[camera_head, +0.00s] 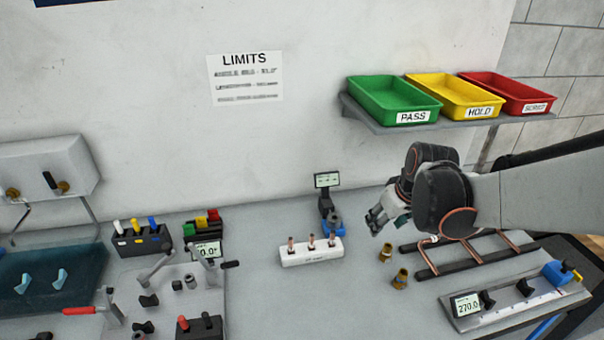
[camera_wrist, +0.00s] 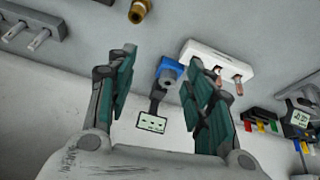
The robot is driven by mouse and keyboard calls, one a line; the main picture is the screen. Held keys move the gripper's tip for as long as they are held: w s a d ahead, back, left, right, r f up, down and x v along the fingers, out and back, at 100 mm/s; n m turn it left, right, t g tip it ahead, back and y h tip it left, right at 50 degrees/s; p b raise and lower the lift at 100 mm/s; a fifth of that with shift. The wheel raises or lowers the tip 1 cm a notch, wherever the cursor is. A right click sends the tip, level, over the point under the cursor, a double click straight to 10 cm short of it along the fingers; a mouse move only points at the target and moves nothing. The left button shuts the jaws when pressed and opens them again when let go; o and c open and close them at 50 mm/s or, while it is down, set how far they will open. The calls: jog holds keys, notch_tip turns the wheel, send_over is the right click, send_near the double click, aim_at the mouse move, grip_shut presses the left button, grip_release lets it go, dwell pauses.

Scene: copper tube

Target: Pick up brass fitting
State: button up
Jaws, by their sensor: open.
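Two brass fittings stand on the grey bench in the head view, one farther back (camera_head: 385,253) and one nearer the front (camera_head: 401,279). My gripper (camera_head: 376,220) is above the bench, up and to the left of the rear fitting, apart from both. In the wrist view my gripper (camera_wrist: 160,75) is open, with nothing between its fingers. One brass fitting (camera_wrist: 139,11) shows at the top edge there, beyond the left fingertip and partly cut off. I cannot tell which of the two it is.
A white block with copper pins (camera_head: 311,251) and a blue device with a small display (camera_head: 332,222) stand left of the fittings. A dark rack with copper tubes (camera_head: 470,253) is close on their right. A measuring rail (camera_head: 515,299) lies in front of the rack.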

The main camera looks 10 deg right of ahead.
aim_at(388, 247)
jog(key=d+f+m, duration=0.1)
jog(key=d+f, duration=0.3)
jog(key=d, duration=0.2)
jog(key=b+x, duration=0.1)
jog(key=x, duration=0.3)
jog(key=b+x, duration=0.1)
jog(key=x, duration=0.3)
jog(key=s+b+x, duration=0.1)
jog(key=b+x, duration=0.1)
jog(key=x, duration=0.3)
jog(key=shift+w+a+f, duration=0.1)
jog(key=shift+a+f, duration=0.05)
jog(key=shift+f, duration=0.1)
jog(key=shift+r, duration=0.1)
grip_shut()
